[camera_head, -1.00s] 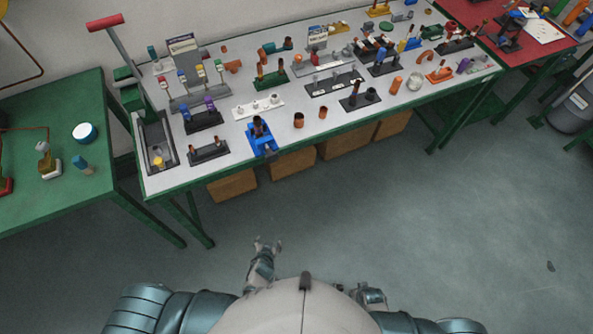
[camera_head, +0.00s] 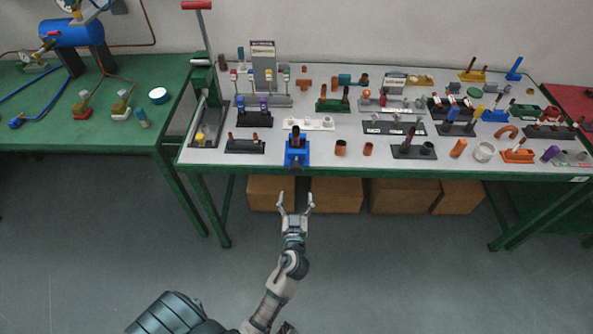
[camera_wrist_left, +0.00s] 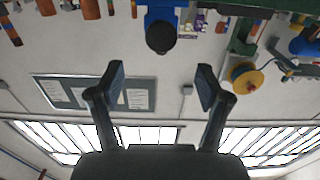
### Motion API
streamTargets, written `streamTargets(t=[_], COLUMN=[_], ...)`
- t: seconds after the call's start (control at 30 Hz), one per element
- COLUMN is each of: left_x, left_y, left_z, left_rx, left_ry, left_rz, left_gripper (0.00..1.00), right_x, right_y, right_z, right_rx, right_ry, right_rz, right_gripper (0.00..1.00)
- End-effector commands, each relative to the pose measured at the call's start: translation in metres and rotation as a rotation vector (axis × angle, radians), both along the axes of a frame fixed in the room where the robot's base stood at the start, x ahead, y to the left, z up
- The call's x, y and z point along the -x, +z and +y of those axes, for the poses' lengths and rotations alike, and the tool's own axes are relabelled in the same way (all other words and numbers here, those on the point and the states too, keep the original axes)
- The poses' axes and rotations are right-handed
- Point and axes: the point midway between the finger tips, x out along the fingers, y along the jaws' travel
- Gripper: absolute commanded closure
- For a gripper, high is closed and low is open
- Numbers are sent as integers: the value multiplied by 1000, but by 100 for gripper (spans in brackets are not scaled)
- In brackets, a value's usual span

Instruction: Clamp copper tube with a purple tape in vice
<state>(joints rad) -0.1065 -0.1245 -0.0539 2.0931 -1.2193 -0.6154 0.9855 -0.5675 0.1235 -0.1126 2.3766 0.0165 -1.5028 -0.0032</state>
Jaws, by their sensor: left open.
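The blue vice (camera_head: 297,155) stands at the table's front edge, with a dark brown upright piece at its top; I cannot tell whether that is a tube. The vice also shows at the top of the left wrist view (camera_wrist_left: 163,12), with a round black end facing the camera. My left gripper (camera_head: 296,200) is open and empty, in front of the table edge and apart from the vice. Its two fingers also show in the wrist view (camera_wrist_left: 160,82). I cannot make out purple tape on any copper tube. A purple cylinder (camera_head: 549,153) lies far right. My right gripper is not in view.
Loose copper pieces (camera_head: 341,148) stand right of the vice, and a dark stand (camera_head: 245,146) with tubes stands left. Several stands and fittings crowd the white tabletop (camera_head: 330,168). A red-handled lever tool (camera_head: 205,75) is at left. Boxes (camera_head: 336,195) sit underneath; the floor in front is clear.

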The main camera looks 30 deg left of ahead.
Motion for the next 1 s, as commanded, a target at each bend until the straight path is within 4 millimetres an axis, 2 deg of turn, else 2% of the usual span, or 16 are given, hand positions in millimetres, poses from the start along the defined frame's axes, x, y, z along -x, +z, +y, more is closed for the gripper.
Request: streamTargets(t=[0.03, 0.2, 0.4, 0.6, 0.9, 0.97, 1.0], left_x=[-12, -46, -77, -92, -94, -94, -94], left_y=[3, 0, -3, -3, -1, -2, -2], left_z=[6, 33, 57, 60, 58, 60, 62], left_rx=[-3, 1, 9, 3, 1, 3, 4], left_ry=[-2, 0, 1, -1, -1, -1, -1], left_rz=[-4, -2, 1, 2, 1, 2, 1], left_gripper=[23, 23, 23, 23, 23, 36, 45], right_x=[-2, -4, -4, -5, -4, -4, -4], right_y=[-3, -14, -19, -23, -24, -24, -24], right_z=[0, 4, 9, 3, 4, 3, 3], right_rx=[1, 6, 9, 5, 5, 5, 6], right_ry=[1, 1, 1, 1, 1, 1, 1], right_rz=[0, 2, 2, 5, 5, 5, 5], right_gripper=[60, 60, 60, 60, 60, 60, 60])
